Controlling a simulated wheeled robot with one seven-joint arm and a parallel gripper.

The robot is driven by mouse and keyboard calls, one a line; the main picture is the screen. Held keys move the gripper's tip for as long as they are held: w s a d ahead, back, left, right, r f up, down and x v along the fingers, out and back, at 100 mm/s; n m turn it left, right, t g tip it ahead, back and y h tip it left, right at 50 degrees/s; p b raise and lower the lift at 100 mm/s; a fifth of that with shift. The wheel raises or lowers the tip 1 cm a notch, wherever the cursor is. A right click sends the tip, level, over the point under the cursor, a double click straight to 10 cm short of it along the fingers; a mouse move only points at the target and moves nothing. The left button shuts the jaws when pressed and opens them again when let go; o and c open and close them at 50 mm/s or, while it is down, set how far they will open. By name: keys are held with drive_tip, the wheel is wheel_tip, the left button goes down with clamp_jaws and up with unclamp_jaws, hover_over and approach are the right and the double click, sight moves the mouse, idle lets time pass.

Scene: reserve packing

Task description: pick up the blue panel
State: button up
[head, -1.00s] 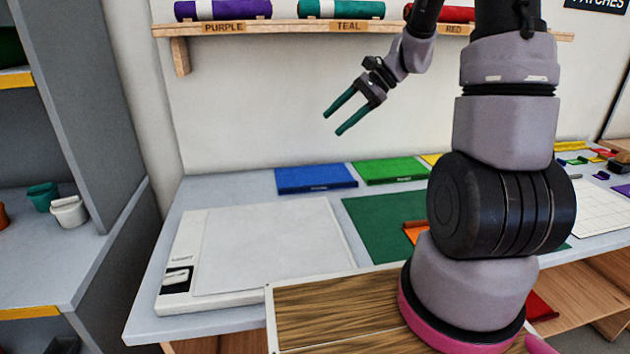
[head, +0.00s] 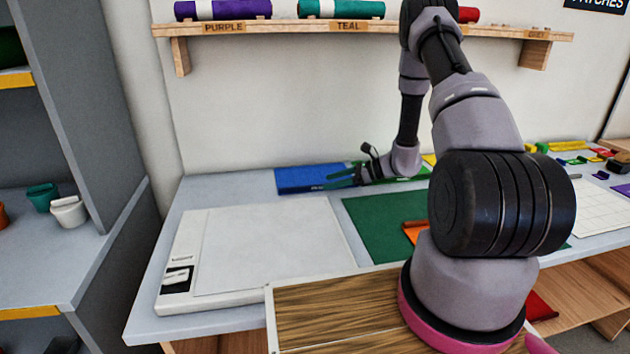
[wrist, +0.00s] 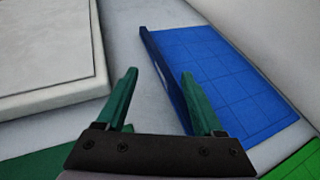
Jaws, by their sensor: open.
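The blue panel (head: 300,179) lies flat at the back of the table in the head view, against the wall side. In the wrist view the blue panel (wrist: 225,85) fills the right of centre, with a grid on its top and a raised near edge. My gripper (head: 340,175) is open and low over the right part of the panel in the head view. In the wrist view my gripper (wrist: 158,80) has its left finger over the grey table and its right finger over the panel's near edge. Nothing is between the fingers except part of that edge beyond them.
A green panel (head: 408,178) lies right of the blue one, partly behind my gripper. A white flat device (head: 275,245) and a dark green mat (head: 375,225) lie in front. A shelf (head: 290,30) with rolls hangs above.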

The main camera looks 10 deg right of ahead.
sight(309, 186)
drive_tip(key=shift+x, duration=3.45)
drive_tip(key=shift+s+a+r, duration=0.1)
drive_tip(key=shift+r, duration=0.05)
clamp_jaws()
